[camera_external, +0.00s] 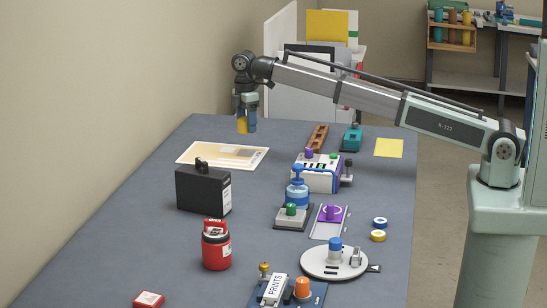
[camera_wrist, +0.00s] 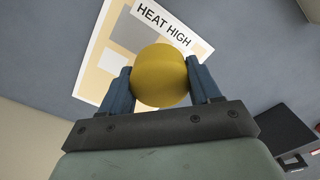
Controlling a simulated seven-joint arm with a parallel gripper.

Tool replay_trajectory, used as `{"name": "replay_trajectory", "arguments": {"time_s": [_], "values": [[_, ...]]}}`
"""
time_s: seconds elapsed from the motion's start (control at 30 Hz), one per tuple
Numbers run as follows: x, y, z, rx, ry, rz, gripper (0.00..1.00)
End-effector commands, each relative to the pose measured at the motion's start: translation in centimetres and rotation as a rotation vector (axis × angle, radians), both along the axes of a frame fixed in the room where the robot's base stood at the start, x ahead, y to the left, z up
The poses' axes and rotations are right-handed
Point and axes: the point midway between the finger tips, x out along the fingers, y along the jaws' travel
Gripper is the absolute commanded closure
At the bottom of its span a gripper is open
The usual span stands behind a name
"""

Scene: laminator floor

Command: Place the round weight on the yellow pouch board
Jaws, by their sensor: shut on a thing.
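My gripper (camera_external: 247,124) is shut on a round yellow weight (camera_external: 242,125) and holds it in the air near the far end of the table. In the wrist view the weight (camera_wrist: 161,76) sits between the two blue fingers of my gripper (camera_wrist: 160,84). A pale board with yellow-tan patches (camera_external: 203,153) lies flat on the table below. The board also shows behind the weight in the wrist view (camera_wrist: 92,78), with a "HEAT HIGH" label (camera_wrist: 178,24). The weight appears apart from the board; its exact height is hard to tell.
A black case (camera_external: 203,190) stands just in front of the board. A white device (camera_external: 320,175), a brown strip (camera_external: 318,137), a teal device (camera_external: 351,138) and a plain yellow sheet (camera_external: 388,148) lie to the right. A red canister (camera_external: 216,248) stands nearer the front.

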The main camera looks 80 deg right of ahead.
Motion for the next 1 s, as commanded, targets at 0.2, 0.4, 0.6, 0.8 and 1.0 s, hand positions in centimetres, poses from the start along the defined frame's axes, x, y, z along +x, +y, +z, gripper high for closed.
{"name": "replay_trajectory", "arguments": {"time_s": [0.2, 0.4, 0.6, 0.8, 1.0], "values": [[6.5, -0.5, 0.8, -0.001, -0.011, 0.01, 0.83], [8.4, -0.7, 1.0, -0.002, -0.023, 0.018, 0.83], [8.6, -0.7, -0.2, -0.002, -0.035, 0.03, 0.83], [8.5, -0.7, -3.4, -0.003, -0.034, 0.03, 0.83], [8.6, -0.7, -5.3, -0.002, -0.035, 0.03, 0.83]]}}
